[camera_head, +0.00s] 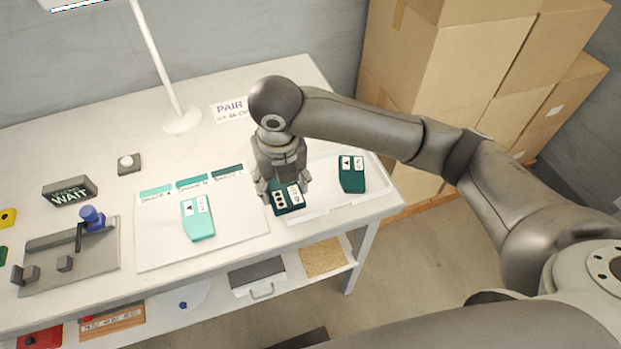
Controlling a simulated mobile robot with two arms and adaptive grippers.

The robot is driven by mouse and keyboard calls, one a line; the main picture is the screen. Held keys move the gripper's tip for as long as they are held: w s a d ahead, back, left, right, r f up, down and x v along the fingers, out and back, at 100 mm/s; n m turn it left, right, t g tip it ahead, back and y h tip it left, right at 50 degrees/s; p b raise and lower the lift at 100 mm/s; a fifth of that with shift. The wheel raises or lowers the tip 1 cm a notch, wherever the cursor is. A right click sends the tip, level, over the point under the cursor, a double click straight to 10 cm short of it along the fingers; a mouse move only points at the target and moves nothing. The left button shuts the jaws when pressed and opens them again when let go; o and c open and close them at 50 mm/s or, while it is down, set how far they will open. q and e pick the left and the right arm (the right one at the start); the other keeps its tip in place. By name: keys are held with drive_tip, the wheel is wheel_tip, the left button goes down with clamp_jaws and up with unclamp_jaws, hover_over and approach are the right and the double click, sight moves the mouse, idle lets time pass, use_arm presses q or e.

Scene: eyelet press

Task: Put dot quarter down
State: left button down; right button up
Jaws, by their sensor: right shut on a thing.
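The dot quarter, a dark teal block (290,209) with a dotted label and a white label on top, is between the fingers of my right gripper (284,190). My right gripper is shut on it from above, and its fingers hide part of the block's far side. The block is over the left end of the white tray (325,208), near the right edge of the pale mat. I cannot tell whether it touches the surface. My left gripper is not in view.
A similar dark teal block (352,178) with a triangle label lies at the tray's right. A light turquoise block (198,222) lies on the mat (160,250) with three colour swatches. A grey press fixture (70,255), WAIT sign (70,191) and lamp post (158,60) stand left.

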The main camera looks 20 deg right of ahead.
drive_tip(key=w+d+f, duration=0.2)
drive_tip(key=f, duration=0.1)
drive_tip(key=w+d+f+p, duration=0.1)
drive_tip(key=w+d+f, duration=0.1)
drive_tip(key=d, duration=0.1)
drive_tip(key=shift+w+d+f, duration=0.1)
drive_tip(key=shift+w+f, duration=0.25)
drive_tip(key=shift+f, duration=0.05)
drive_tip(key=shift+w+d+f, duration=0.1)
drive_tip(key=shift+w+f, duration=0.05)
drive_tip(key=shift+f, duration=0.1)
drive_tip(key=f, duration=0.1)
drive_tip(key=f+p, duration=0.1)
drive_tip(key=f, duration=0.1)
drive_tip(key=shift+w+d, duration=0.2)
drive_tip(key=shift+d, duration=0.15)
drive_tip(key=shift+f+p, duration=0.3)
drive_tip(key=shift+f, duration=0.2)
drive_tip(key=o, duration=1)
drive_tip(key=shift+f, duration=0.15)
drive_tip(key=shift+c, duration=0.2)
